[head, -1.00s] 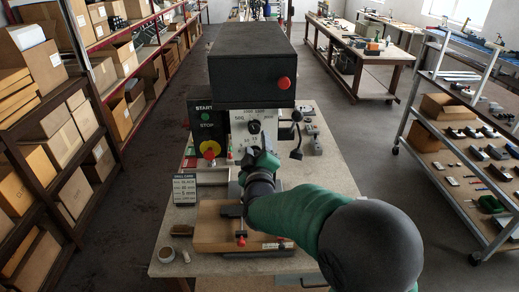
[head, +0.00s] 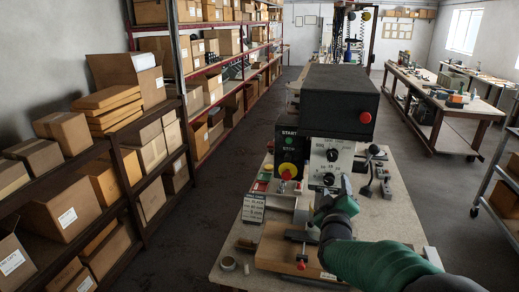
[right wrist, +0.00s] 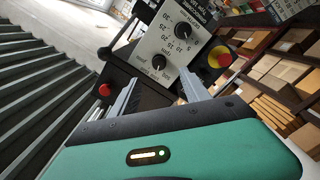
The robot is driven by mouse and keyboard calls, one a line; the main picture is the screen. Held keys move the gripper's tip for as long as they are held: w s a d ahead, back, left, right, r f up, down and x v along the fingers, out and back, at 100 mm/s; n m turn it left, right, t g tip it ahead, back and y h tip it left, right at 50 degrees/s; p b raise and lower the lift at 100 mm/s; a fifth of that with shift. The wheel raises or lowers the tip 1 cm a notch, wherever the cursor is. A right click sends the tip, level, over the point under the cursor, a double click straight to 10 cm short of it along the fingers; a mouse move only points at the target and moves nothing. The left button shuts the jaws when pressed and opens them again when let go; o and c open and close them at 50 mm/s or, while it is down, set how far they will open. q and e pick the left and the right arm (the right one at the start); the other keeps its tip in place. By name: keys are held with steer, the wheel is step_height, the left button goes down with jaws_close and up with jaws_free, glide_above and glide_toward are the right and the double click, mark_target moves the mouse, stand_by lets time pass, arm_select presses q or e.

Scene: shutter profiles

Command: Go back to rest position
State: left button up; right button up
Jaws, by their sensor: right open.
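My right gripper (head: 322,208) is in front of the machine (head: 340,105), just below its white dial panel (head: 331,160). The green right arm comes in from the lower right. In the right wrist view the two grey fingers of the right gripper (right wrist: 158,92) stand well apart with nothing between them. The dial panel (right wrist: 174,48) shows beyond the fingertips, apart from them as far as I can tell. My left gripper is in neither current view.
The workbench (head: 228,252) carries a wooden board (head: 275,255), a small sign (head: 253,208) and a lever with a black knob (head: 373,150). Shelves of cardboard boxes (head: 60,130) line the left. Another bench (head: 455,120) stands at the back right. The aisle floor (head: 190,235) is clear.

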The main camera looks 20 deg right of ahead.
steer(key=s+a+f+g+y+b, duration=0.25)
steer(key=a+f, duration=0.35)
steer(key=f, duration=0.3)
steer(key=s+a+f+m+g+y+b, duration=0.1)
steer(key=s+a+f+g+y+b, duration=0.1)
steer(key=s+a+f+b, duration=0.5)
steer(key=a+f+g+y+b, duration=0.1)
steer(key=a+f+g+y, duration=0.3)
steer(key=f, duration=0.7)
arm_select(q)
step_height(320, 180, down, 17)
steer(key=a+b, duration=0.2)
steer(key=b, duration=0.3)
steer(key=shift+s+a+b, duration=0.15)
steer(key=shift+a+b, duration=0.05)
steer(key=shift+b, duration=0.1)
arm_select(e)
steer(key=s+a+f+m+g, duration=0.1)
steer(key=s+a+f+g, duration=0.1)
steer(key=s+f, duration=0.5)
steer(key=s+a+f+m+g, duration=0.1)
steer(key=s+a+f+g, duration=0.1)
steer(key=s+f, duration=0.5)
steer(key=shift+s+a+f+m, duration=0.35)
steer(key=shift+s+a, duration=0.3)
steer(key=shift+s, duration=1.35)
